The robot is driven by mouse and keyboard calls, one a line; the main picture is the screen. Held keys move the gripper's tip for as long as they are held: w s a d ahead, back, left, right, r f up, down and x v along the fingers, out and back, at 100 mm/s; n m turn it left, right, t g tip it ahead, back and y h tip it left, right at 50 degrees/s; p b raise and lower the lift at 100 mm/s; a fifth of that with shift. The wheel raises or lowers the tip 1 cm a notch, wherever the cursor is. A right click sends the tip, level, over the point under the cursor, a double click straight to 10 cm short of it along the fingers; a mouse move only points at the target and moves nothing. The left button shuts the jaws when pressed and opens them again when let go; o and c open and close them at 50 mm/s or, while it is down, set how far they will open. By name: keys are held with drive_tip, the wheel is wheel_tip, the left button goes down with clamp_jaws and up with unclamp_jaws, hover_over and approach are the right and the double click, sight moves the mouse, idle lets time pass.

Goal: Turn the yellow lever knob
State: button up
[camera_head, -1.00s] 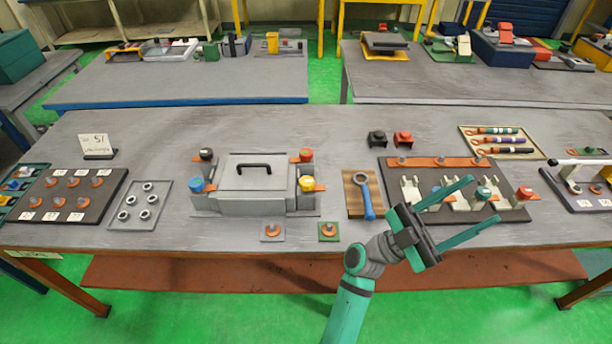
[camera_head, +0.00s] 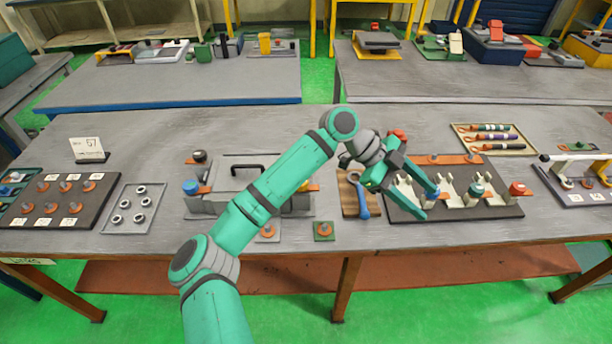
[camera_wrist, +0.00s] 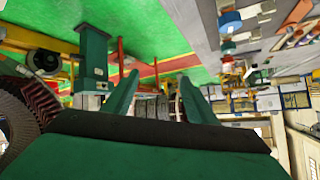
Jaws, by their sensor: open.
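The grey box fixture (camera_head: 207,206) with a black handle (camera_head: 240,168) stands at the middle left of the bench. The yellow lever knob (camera_head: 303,187) at its front right corner is largely hidden behind my arm; an edge and its orange lever (camera_head: 313,187) show. A blue knob (camera_head: 191,187) and a black knob (camera_head: 199,156) show at its left corners. My gripper (camera_head: 430,203) is open over the fixture board to the right, apart from the yellow knob. In the wrist view the open fingers (camera_wrist: 158,80) have nothing visible between them; I cannot make out the yellow knob there.
A blue-handled wrench (camera_head: 362,205) lies on a wooden block beside the box. The dark board (camera_head: 400,208) with pale clips and coloured knobs is under my gripper. A grey tray (camera_head: 112,222) with rings is at left. Free bench top lies behind the box.

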drive_tip(key=w+a+r+n+t+y, duration=0.1)
drive_tip(key=w+a+n+t+y, duration=0.2)
drive_tip(key=a, duration=0.6)
drive_tip(key=w+a+r+n+y, duration=0.1)
drive_tip(key=w+a+n+y, duration=0.1)
drive_tip(key=w+a+y, duration=0.5)
drive_tip(key=w+a+r+n+t, duration=0.2)
drive_tip(key=w+a+n, duration=0.1)
drive_tip(key=a, duration=0.8)
drive_tip(key=f, duration=1)
drive_tip(key=shift+w+a+f, duration=0.1)
drive_tip(key=shift+w+f, duration=0.1)
drive_tip(key=shift+f, duration=0.1)
drive_tip(key=c, duration=1)
